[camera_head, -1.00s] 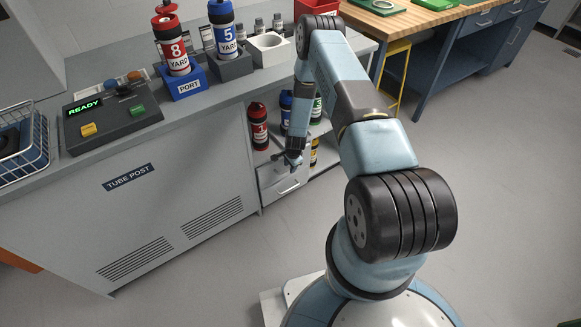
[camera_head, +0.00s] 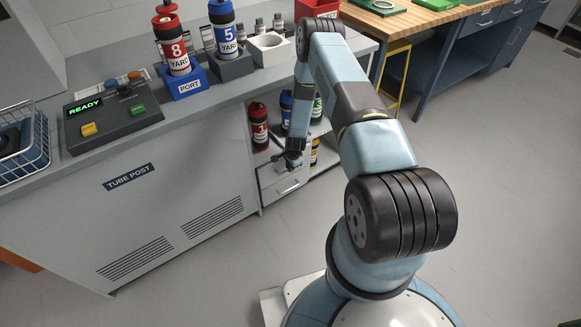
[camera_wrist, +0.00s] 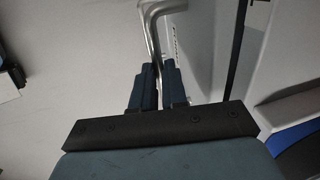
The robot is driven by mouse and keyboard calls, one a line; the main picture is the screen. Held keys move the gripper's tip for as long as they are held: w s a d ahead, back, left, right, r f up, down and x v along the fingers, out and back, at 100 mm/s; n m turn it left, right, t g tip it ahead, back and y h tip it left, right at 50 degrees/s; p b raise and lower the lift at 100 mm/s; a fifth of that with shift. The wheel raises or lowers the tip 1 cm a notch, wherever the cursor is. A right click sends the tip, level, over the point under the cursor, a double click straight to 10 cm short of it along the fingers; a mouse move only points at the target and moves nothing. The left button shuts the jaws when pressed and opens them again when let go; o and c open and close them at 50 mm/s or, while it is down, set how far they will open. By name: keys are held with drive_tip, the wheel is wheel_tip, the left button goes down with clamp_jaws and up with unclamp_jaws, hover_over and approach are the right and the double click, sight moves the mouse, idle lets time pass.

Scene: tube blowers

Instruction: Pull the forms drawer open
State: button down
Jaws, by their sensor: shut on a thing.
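Two small pale drawers sit one above the other below the shelves in the counter's open section. My gripper (camera_head: 291,160) is at the front of the upper drawer (camera_head: 267,176). The lower drawer (camera_head: 284,193) has a bar handle and looks closed. No drawer label is legible, so I cannot read which is the forms drawer. In the wrist view my gripper (camera_wrist: 158,88) has its dark blue fingers shut on a bent metal handle (camera_wrist: 152,35), which runs between them. The drawer face beside the handle shows only in part. I cannot tell how far the upper drawer stands out.
Red, blue, green and yellow canisters stand on the shelves, such as a red one (camera_head: 259,127). The grey tube post cabinet (camera_head: 150,220) is at left. A yellow stool (camera_head: 400,75) and blue workbench (camera_head: 450,75) are at right. The floor in front is clear.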

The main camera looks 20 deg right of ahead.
idle(0.4)
drive_tip(key=s+d, duration=0.2)
drive_tip(key=s, duration=0.6)
drive_tip(key=s+d, duration=0.3)
drive_tip(key=s, duration=0.5)
drive_tip(key=shift+s+d, duration=0.35)
drive_tip(key=shift+s, duration=0.05)
drive_tip(key=c, duration=1.2)
unclamp_jaws()
drive_tip(key=shift+o, duration=0.2)
drive_tip(key=shift+r, duration=0.15)
wheel_tip(320, 180, up, 13)
drive_tip(key=s, duration=0.2)
drive_tip(key=shift+s+d+r, duration=0.15)
drive_tip(key=shift+s+d, duration=0.05)
drive_tip(key=shift+d, duration=0.15)
